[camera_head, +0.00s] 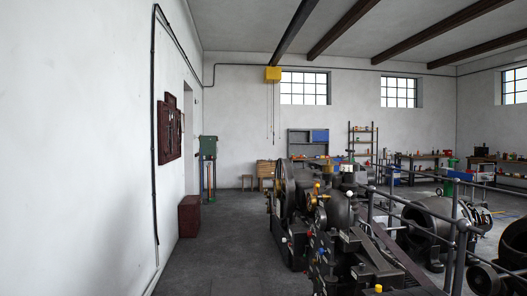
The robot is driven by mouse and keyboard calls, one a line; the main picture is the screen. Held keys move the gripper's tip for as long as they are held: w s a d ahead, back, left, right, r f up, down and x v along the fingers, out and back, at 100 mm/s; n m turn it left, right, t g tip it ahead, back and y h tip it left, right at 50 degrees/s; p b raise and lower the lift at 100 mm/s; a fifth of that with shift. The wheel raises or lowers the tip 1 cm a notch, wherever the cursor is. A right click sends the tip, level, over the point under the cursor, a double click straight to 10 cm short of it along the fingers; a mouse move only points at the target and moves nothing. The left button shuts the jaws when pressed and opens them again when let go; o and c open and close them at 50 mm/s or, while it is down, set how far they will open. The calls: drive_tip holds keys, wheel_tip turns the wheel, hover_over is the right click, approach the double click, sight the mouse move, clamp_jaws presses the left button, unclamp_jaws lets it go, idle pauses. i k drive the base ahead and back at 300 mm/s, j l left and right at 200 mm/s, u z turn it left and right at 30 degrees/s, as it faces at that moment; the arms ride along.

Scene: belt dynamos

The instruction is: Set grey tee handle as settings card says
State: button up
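I cannot make out the grey tee handle; the controls are too small to tell apart at this distance. A dark machine (298,205) stands right of centre. On its near end a dark upright panel (322,250) carries several small knobs in white, red, blue and yellow. I cannot pick out a settings card for certain. Dark red boards (168,130) hang on the left wall, and any writing on them is unreadable from here. My gripper is not in view.
The grey floor (215,245) is clear between the left wall and the machine. A dark red box (189,215) stands against that wall. A metal railing (460,250) runs along the right, with round dark machines (428,230) beyond. Shelves and benches line the back wall.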

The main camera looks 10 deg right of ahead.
sight(350, 156)
drive_tip(key=u, duration=0.4)
drive_tip(key=i, duration=2.6)
drive_tip(key=i+j, duration=0.1)
drive_tip(key=i, duration=2.5)
drive_tip(key=i+l+z, duration=0.1)
drive_tip(key=z, duration=2.3)
